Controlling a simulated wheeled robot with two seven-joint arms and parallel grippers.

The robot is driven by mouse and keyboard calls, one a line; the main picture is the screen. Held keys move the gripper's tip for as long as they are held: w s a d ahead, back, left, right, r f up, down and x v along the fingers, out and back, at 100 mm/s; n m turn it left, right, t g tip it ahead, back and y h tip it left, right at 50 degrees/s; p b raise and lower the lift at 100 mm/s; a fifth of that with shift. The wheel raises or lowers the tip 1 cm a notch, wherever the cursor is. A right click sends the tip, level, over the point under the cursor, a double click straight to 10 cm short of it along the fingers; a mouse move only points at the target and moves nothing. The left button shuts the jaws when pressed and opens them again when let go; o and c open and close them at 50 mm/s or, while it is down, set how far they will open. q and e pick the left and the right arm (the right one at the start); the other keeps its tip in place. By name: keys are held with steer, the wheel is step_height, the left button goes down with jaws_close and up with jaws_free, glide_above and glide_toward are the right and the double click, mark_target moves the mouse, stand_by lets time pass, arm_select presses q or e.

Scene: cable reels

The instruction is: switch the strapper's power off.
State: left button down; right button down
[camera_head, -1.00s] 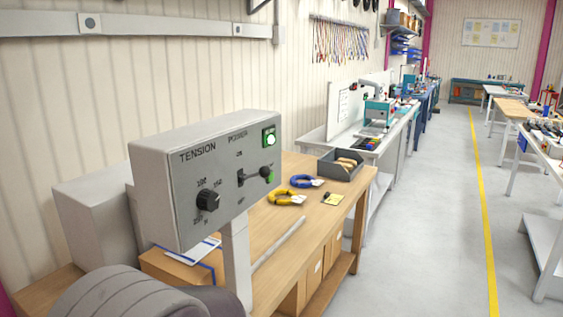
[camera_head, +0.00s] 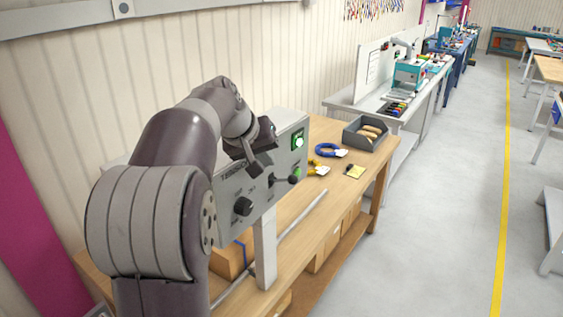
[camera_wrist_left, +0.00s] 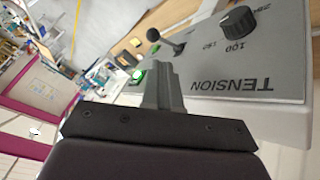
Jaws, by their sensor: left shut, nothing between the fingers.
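The strapper's grey control box (camera_head: 230,218) stands on a post over the bench. Its power lever (camera_head: 284,180), dark with a round ball end, points to the right, towards a green mark. The lever also shows in the wrist view (camera_wrist_left: 170,42), apart from the fingers. A green lamp (camera_head: 299,142) at the panel's upper right is lit. My left gripper (camera_head: 259,170) is shut and empty, just in front of the panel, up and left of the lever. It hides part of the panel's lettering. In the wrist view its fingers (camera_wrist_left: 163,85) are together. My right gripper is not in view.
The black tension knob (camera_head: 243,206) sits on the panel's lower left. Blue pliers (camera_head: 329,151), yellow pliers (camera_head: 319,169), a yellow note (camera_head: 355,172) and a grey bin (camera_head: 366,134) lie on the bench.

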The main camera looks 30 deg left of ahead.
arm_select(q)
steer(key=shift+w+f, duration=0.1)
steer(key=shift+f, duration=0.05)
steer(key=p, duration=0.4)
glide_toward(284, 180)
steer(key=d+x, duration=0.1)
steer(key=x, duration=0.4)
steer(key=shift+d, duration=0.1)
